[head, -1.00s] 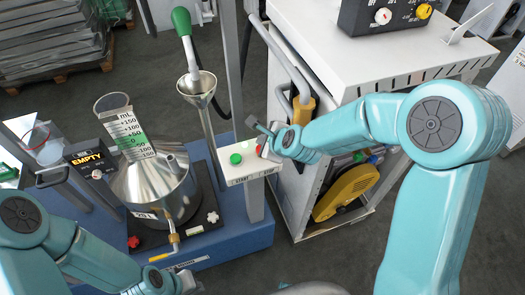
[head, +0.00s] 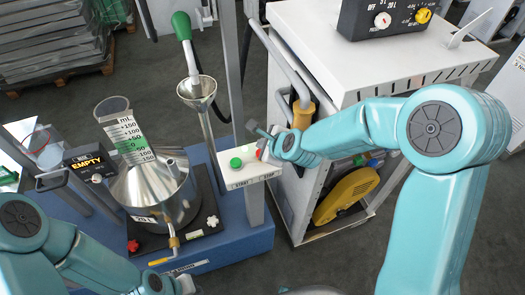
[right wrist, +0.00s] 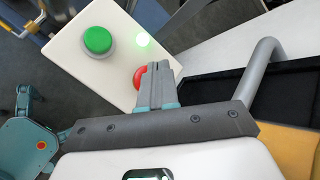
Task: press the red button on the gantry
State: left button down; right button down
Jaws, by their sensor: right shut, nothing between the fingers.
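The red button (right wrist: 139,77) sits on the white button panel (right wrist: 98,72) of the gantry, partly hidden behind my right gripper's fingers in the right wrist view. It shows as a small red patch in the head view (head: 260,154). A green button (right wrist: 98,40) is beside it on the same panel (head: 250,178). My right gripper (right wrist: 164,70) is shut and empty, with its fingertips over or beside the red button; I cannot tell whether they touch it. In the head view, my right gripper (head: 264,147) is at the panel's right end. My left gripper (head: 186,284) is low at the left, its jaws unclear.
A small green light (right wrist: 142,39) glows on the panel. A steel vessel (head: 155,190) and a funnel (head: 197,91) stand left of the gantry post. A white cabinet (head: 350,75) with a bent grey pipe (right wrist: 262,68) is close on the right.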

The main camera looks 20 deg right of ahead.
jog(key=shift+f, duration=0.1)
dwell(0.8)
jog(key=shift+f+b, duration=0.35)
jog(key=shift+b, duration=0.3)
jog(key=shift+f+b, duration=0.45)
jog(key=shift+b, duration=0.1)
dwell(0.4)
jog(key=shift+r, duration=0.15)
jog(key=shift+r+p, duration=0.7)
jog(key=shift+r, duration=0.05)
jog(key=shift+r, duration=0.1)
notch_tip(320, 180, up, 5)
jog(key=p, duration=0.4)
dwell(0.4)
